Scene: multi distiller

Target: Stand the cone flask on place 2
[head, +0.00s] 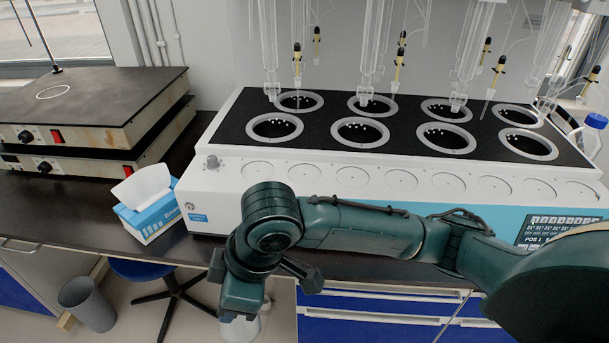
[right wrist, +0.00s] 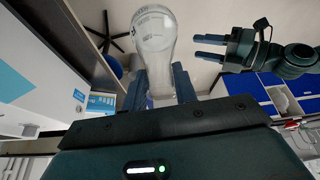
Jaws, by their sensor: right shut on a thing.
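My right arm crosses the head view from the right, and its gripper (head: 243,306) is low in front of the bench, left of centre. The right gripper, also in the right wrist view (right wrist: 160,82), is shut on the clear glass cone flask (right wrist: 153,38) by its neck. In the head view only a bit of the flask (head: 242,330) shows below the gripper. The white distiller (head: 228,188) has two rows of round wells in its black top. I cannot read which well is place 2. My left gripper (right wrist: 201,47) shows in the right wrist view, with its fingers apart and empty.
Glass tubes (head: 375,45) hang above the wells. A tissue box (head: 150,215) stands left of the distiller, and stacked hot plates (head: 95,110) are at the far left. A blue-capped bottle (head: 590,135) stands at the right. Below are a stool (head: 150,270) and a bin (head: 87,303).

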